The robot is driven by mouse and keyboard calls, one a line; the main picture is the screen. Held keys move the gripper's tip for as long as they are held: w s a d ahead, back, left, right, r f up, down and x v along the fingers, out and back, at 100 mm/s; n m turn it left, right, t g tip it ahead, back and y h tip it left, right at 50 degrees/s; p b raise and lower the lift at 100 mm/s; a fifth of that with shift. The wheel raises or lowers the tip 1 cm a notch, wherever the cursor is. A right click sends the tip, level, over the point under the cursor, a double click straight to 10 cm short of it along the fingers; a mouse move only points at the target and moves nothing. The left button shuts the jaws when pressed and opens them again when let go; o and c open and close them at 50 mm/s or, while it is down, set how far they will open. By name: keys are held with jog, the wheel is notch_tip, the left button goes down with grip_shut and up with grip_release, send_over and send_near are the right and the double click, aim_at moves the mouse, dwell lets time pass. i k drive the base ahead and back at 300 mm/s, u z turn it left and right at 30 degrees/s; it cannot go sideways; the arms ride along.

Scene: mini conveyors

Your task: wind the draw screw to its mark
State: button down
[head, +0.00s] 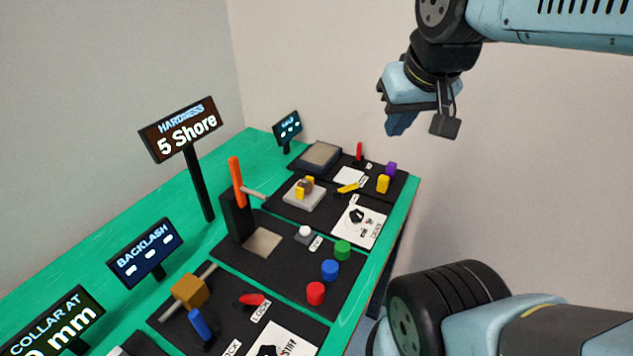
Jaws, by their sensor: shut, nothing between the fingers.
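A black knob (357,215) sits on a white plate (372,232) with a printed scale on the right of the bench; its label is too small to read surely, but it may be the draw screw. A second dark knob (268,351) on a white plate is cut off at the bottom edge. My gripper (397,125) hangs above and beyond the bench's right far end, clear of everything. It is shut and empty, pointing down.
Green bench (130,240) carries black panels. Near the knob stand a yellow knob (383,184), a grey block with yellow clamps (304,193), and red, blue and green buttons (330,270). An orange lever (237,182) and the "5 Shore" sign (180,130) stand tall.

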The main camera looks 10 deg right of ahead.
aim_at(356, 216)
jog(key=z, duration=0.05)
jog(key=k, duration=1.55)
jog(key=u, duration=0.45)
jog(key=i, duration=1)
jog(key=z, duration=0.05)
